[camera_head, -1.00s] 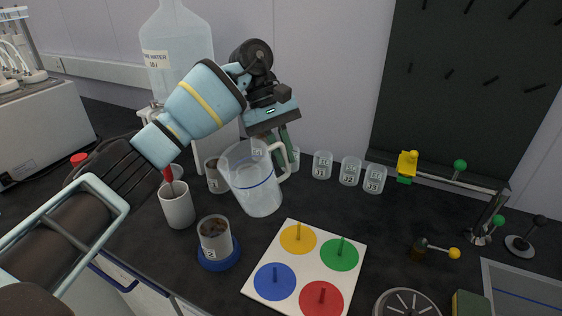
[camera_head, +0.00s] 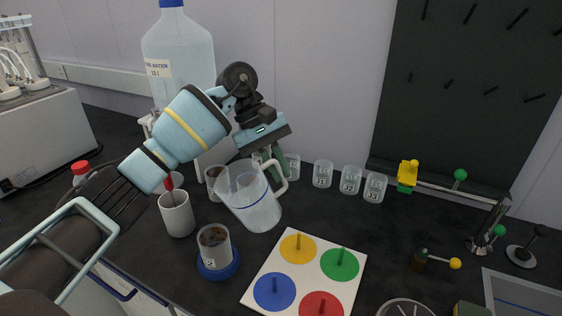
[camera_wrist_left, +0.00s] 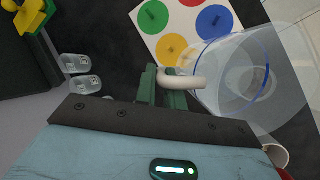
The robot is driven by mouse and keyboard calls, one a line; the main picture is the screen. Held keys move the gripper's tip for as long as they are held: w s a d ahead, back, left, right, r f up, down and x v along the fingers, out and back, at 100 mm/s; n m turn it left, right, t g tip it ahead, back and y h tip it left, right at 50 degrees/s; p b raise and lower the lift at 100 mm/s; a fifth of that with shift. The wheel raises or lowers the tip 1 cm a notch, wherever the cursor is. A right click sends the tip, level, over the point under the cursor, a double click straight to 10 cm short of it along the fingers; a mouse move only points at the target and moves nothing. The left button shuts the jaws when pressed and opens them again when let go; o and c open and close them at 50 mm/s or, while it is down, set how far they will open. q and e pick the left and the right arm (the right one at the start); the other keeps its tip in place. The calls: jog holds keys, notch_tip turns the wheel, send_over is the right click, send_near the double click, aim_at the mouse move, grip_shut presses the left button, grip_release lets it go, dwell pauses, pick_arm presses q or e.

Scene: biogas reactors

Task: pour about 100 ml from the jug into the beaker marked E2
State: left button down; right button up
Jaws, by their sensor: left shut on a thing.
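The clear jug (camera_head: 256,207), with a blue band, hangs above the bench, its mouth leaning to the left. My left gripper (camera_head: 273,163) is shut on its pale handle, which also shows between the green fingers in the left wrist view (camera_wrist_left: 190,82). A beaker with brown contents (camera_head: 214,243) stands on a blue round base (camera_head: 219,271) to the lower left of the jug. Its label is too small to read surely as E2. Another beaker with brown contents (camera_head: 212,178) stands behind, left of the jug. No stream from the jug shows. My right gripper is out of view.
A white cup (camera_head: 177,214) with a red-handled tool stands left of the jug. Beakers J1 (camera_head: 322,174), J2 (camera_head: 350,181) and J3 (camera_head: 374,188) stand at the back right. A white board with coloured discs (camera_head: 310,262) lies in front. A large water bottle (camera_head: 180,62) stands behind.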

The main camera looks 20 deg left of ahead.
pick_arm(q)
jog(key=shift+s+a+f+t+h, duration=0.25)
jog(key=shift+f+t+h, duration=0.1)
jog(key=shift+f+h, duration=0.15)
jog(key=shift+s+a+f+t+h, duration=0.25)
jog(key=shift+f+t+h, duration=0.1)
jog(key=shift+f+h, duration=0.15)
jog(key=shift+s+a+r+m+t+h, duration=0.2)
jog(key=shift+a+r+m+t+h, duration=0.15)
jog(key=shift+h, duration=0.25)
jog(key=shift+s+a+r+m+t+h, duration=0.15)
jog(key=shift+r+m+t+h, duration=0.15)
jog(key=shift+t+h, duration=0.25)
jog(key=shift+s+a+r+h+b, duration=0.1)
jog(key=shift+a+h+b, duration=0.1)
jog(key=shift+h+b, duration=0.3)
jog(key=shift+r, duration=0.2)
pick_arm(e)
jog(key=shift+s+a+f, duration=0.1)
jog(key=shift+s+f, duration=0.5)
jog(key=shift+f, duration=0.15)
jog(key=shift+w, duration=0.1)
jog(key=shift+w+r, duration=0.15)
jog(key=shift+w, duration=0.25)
